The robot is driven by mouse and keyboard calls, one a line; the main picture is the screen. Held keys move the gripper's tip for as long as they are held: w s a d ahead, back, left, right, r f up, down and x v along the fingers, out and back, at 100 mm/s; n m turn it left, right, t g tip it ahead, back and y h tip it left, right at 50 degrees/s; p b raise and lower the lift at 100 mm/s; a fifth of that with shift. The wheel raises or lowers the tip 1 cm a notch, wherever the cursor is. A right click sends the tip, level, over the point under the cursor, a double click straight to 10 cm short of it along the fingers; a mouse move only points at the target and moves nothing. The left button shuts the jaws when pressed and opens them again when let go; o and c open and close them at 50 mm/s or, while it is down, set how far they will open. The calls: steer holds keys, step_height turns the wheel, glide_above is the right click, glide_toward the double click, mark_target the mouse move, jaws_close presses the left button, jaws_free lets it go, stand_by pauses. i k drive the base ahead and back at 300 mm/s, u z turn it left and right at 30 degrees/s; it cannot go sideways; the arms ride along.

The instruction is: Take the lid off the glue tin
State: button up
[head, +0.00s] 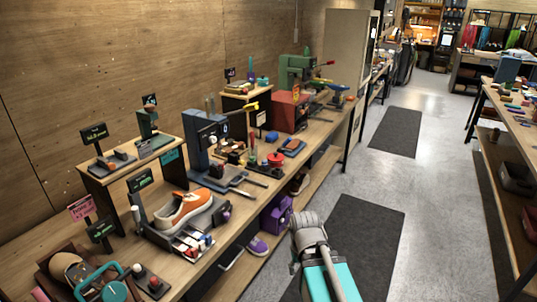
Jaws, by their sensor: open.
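I cannot pick out the glue tin or its lid with certainty. A small red round item (276,160) stands on the long wooden workbench (232,226), right of the blue press (197,145); it is too small to tell whether it is the tin. My arm shows at the bottom centre as a grey joint and a turquoise part, over the floor in front of the bench. The jaws of my gripper do not show.
An orange sneaker (183,208) sits on a grey stand at the bench's near part. A red and green machine (291,105) stands farther back. A purple bin (276,214) is under the bench. Dark mats (350,250) lie on the open aisle floor; another bench (512,125) is right.

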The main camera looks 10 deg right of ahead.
mark_target(275, 157)
steer(key=i, duration=1.4)
steer(key=z, duration=0.1)
